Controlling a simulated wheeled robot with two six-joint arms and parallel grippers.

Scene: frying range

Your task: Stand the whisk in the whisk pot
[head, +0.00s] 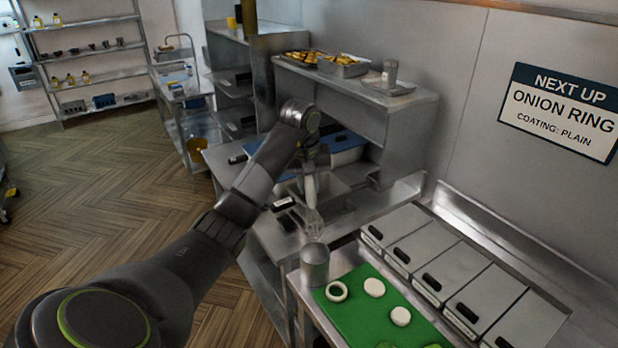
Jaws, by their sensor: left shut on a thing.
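My left gripper (309,165) is shut on the whisk (313,218). The whisk hangs roughly upright, with a pale handle at the top and thin wire loops pointing down. The whisk pot (315,266), a plain metal cylinder, stands at the left end of the prep counter, beside the green board. In the picture the wire loops show just above the pot's rim; I cannot tell the exact gap in depth. My right gripper is not in view.
A green board (361,312) holds several pale onion pieces, with lidded metal bins (442,267) to its right. Behind the whisk stand a steel counter and a blue-edged tub (347,150). A raised shelf (419,97) carries fried food trays. A sign reads onion ring, coating plain.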

